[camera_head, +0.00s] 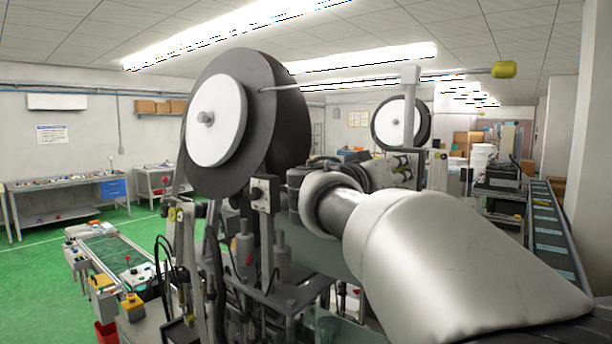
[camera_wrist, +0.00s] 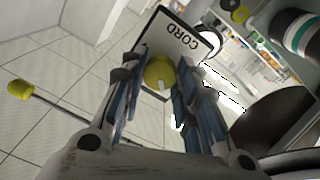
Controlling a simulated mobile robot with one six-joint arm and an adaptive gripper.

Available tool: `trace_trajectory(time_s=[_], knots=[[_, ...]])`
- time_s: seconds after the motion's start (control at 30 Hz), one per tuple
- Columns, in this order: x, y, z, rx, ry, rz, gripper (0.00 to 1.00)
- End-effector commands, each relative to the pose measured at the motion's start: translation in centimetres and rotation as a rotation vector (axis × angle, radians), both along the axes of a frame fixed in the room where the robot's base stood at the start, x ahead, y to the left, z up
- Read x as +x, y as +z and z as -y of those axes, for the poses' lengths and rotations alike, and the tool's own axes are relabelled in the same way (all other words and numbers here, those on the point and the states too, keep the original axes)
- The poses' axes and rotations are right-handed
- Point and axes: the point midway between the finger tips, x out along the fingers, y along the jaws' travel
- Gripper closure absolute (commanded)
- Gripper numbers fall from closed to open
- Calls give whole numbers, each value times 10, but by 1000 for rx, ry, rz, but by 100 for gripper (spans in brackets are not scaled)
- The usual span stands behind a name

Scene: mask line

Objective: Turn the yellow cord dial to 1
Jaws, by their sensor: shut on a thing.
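The yellow cord dial (camera_wrist: 157,70) sits on a white plate (camera_wrist: 187,42) with a dark edge and the word CORD, seen rotated in the wrist view. A pale pointer mark shows on the dial's lower right part; no scale numbers are readable. My gripper (camera_wrist: 154,78) has its blue-padded fingers on either side of the dial and is shut on it. In the head view my white arm reaches in from the right, and the dial and fingertips cannot be made out behind the machine parts.
A large black reel with a white hub (camera_head: 216,122) stands close left of my arm. A thin rod with a yellow end (camera_head: 504,69) runs above the arm and also shows in the wrist view (camera_wrist: 19,89). A conveyor (camera_head: 552,232) lies at the right.

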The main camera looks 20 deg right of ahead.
Motion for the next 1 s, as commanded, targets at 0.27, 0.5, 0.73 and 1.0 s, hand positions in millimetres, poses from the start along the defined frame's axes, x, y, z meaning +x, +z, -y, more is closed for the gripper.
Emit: trace_trajectory(time_s=[0.27, 0.5, 0.73, 1.0], knots=[[0, -3, 0, -128, 0, -215, 95], [0, -2, 0, -243, -1, -412, 95], [0, -1, 0, -352, 0, -596, 95], [0, -1, 0, -455, -1, -771, 95]])
